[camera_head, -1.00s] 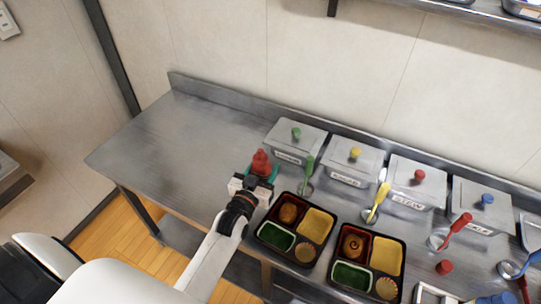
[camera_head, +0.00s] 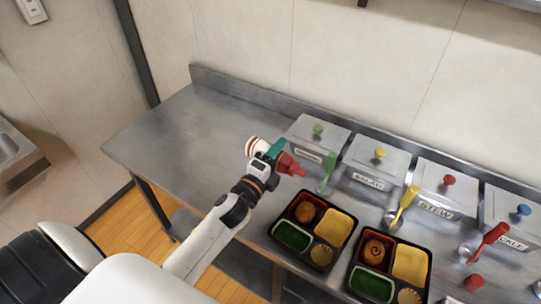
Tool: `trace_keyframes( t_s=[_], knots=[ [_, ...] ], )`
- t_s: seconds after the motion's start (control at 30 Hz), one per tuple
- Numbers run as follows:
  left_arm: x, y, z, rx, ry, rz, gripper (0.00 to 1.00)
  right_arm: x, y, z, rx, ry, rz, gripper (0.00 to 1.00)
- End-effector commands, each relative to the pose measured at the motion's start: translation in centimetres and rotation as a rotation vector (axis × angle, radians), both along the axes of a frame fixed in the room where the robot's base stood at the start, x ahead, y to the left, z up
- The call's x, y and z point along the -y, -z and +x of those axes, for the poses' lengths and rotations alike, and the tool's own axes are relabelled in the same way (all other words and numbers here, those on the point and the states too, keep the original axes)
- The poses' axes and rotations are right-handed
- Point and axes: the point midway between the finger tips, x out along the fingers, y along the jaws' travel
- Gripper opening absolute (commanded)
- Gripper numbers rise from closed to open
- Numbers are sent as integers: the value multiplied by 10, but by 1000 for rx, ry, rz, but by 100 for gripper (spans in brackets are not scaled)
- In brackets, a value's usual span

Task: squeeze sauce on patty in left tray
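My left gripper (camera_head: 268,160) is shut on the red sauce bottle (camera_head: 289,165) and holds it above the counter. The bottle lies tipped over, its red nozzle pointing right and slightly down, its pale striped base (camera_head: 255,146) to the left. The nozzle is up and left of the left tray (camera_head: 352,233), not over the patty. The brown patty (camera_head: 305,212) sits in that tray's upper left red compartment. The right tray (camera_head: 428,285) holds another patty (camera_head: 377,248) with a ring-like mark on top. My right gripper is not in view.
Lidded metal containers (camera_head: 316,143) with coloured knobs line the back of the counter. Green (camera_head: 328,170), yellow (camera_head: 406,200) and red (camera_head: 490,240) handled utensils stand before them. A red-topped item (camera_head: 473,282) is at lower right. The counter's left side (camera_head: 190,140) is clear.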

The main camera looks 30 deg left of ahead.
Motion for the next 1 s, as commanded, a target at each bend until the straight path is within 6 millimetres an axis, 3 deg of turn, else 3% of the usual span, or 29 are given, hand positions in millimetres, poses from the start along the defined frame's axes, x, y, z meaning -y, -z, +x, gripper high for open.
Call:
trace_keyframes(
  t_s=[0.17, 0.47, 0.5, 0.7, 1.0],
  knots=[
    [24, 1, 0, 15, 2, 318, 46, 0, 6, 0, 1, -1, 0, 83],
    [54, 3, -2, 31, 2, 850, 46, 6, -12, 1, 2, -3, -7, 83],
    [53, 15, -2, 29, -1, 846, 46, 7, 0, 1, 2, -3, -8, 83],
    [53, 31, -2, 30, -1, 836, 46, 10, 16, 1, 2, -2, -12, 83],
    [53, 37, -2, 30, 0, 833, 46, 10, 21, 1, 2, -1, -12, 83]
  ],
)
